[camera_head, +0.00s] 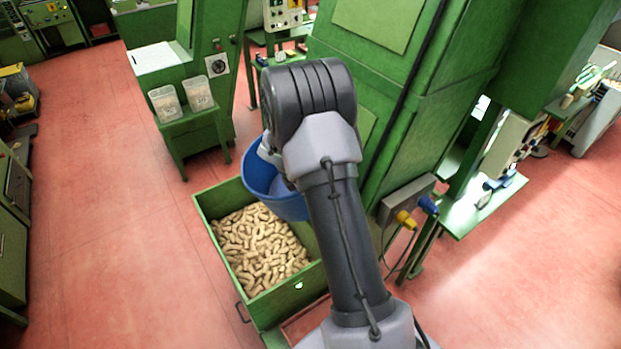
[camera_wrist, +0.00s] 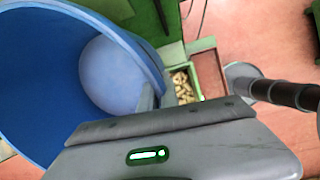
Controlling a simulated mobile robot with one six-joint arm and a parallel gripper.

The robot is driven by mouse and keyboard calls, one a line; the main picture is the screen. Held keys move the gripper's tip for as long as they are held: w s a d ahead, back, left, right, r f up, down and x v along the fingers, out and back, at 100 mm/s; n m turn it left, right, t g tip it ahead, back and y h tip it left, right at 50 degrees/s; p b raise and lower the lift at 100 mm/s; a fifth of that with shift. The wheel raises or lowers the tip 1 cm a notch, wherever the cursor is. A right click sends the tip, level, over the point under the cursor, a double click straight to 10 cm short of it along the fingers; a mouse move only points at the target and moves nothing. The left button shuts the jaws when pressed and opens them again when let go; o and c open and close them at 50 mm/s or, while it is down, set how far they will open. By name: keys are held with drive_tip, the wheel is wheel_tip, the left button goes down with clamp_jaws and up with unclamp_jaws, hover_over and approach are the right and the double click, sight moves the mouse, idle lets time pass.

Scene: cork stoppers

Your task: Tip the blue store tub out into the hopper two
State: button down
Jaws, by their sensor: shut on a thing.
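The blue store tub (camera_head: 257,179) is held tilted over the back part of an open green hopper (camera_head: 215,194), partly hidden behind my arm. In the wrist view the tub (camera_wrist: 45,75) fills the upper left. Its bare blue inside and paler round bottom show, with no corks visible in it. My gripper (camera_head: 266,152) is shut on the tub's rim; in the wrist view its grip (camera_wrist: 150,100) is at the tub's edge. Many cork stoppers (camera_head: 258,245) lie heaped in the hopper. I see no number on the hopper.
A tall green cabinet (camera_head: 405,60) stands close to the right of the tub. A socket box (camera_head: 406,200) with yellow and blue plugs is on its side. A small green stand (camera_head: 190,125) with two clear containers stands behind. Red floor (camera_head: 110,230) is clear at left.

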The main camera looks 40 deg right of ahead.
drive_tip(key=shift+a+f+y+p, duration=0.1)
drive_tip(key=shift+y+p, duration=0.55)
drive_tip(key=shift+p, duration=1.75)
drive_tip(key=shift+a+f+y+p, duration=0.1)
drive_tip(key=shift+y+p, duration=0.55)
drive_tip(key=shift+p, duration=1.7)
drive_tip(key=shift+w+a+f+y+p, duration=0.1)
drive_tip(key=shift+f+y+p, duration=0.25)
drive_tip(key=shift+p, duration=0.85)
drive_tip(key=shift+f, duration=0.15)
